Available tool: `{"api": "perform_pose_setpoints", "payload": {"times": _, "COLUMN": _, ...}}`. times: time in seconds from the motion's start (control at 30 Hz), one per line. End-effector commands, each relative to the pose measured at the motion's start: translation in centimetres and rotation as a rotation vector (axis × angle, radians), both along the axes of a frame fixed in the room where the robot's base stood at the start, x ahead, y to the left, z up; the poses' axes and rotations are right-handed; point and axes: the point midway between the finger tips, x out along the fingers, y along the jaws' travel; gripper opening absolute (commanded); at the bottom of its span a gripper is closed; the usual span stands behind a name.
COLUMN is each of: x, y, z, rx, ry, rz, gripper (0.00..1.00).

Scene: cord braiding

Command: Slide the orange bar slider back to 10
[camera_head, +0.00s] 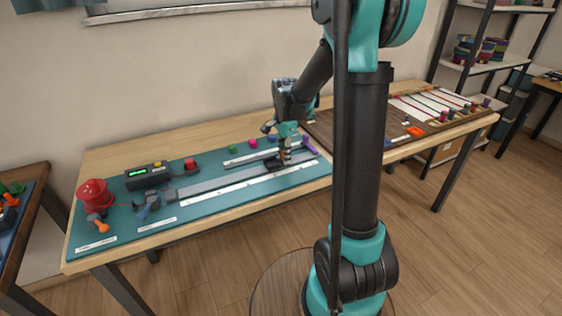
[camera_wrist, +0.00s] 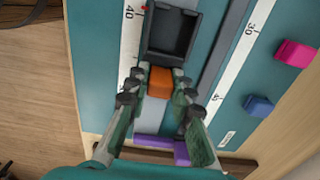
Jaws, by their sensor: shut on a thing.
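The orange bar slider's orange block (camera_wrist: 160,82) sits between my fingertips, against the end of a black open-topped carriage (camera_wrist: 176,33). My gripper (camera_wrist: 158,88) is shut on the orange block, with one finger on each side. In the head view my gripper (camera_head: 285,152) is low over the right part of the teal board, and the orange block is mostly hidden there. A white scale (camera_wrist: 124,40) runs left of the carriage, with a 40 near the top of the wrist view. The 10 mark cannot be made out.
A second scale (camera_wrist: 240,55), a pink block (camera_wrist: 294,52) and a blue block (camera_wrist: 258,105) are to the right. In the head view, the grey track (camera_head: 225,181) runs left toward a black display box (camera_head: 148,175) and red spool (camera_head: 95,194).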

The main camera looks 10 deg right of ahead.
Motion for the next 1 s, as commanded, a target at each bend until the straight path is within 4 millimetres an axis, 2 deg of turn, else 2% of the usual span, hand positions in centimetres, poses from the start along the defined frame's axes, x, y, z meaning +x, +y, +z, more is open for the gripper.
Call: {"api": "perform_pose_setpoints", "payload": {"times": 1.0, "x": -3.1, "y": 9.8, "z": 0.0, "rx": 0.002, "ry": 0.000, "rz": 0.004, "gripper": 0.00}}
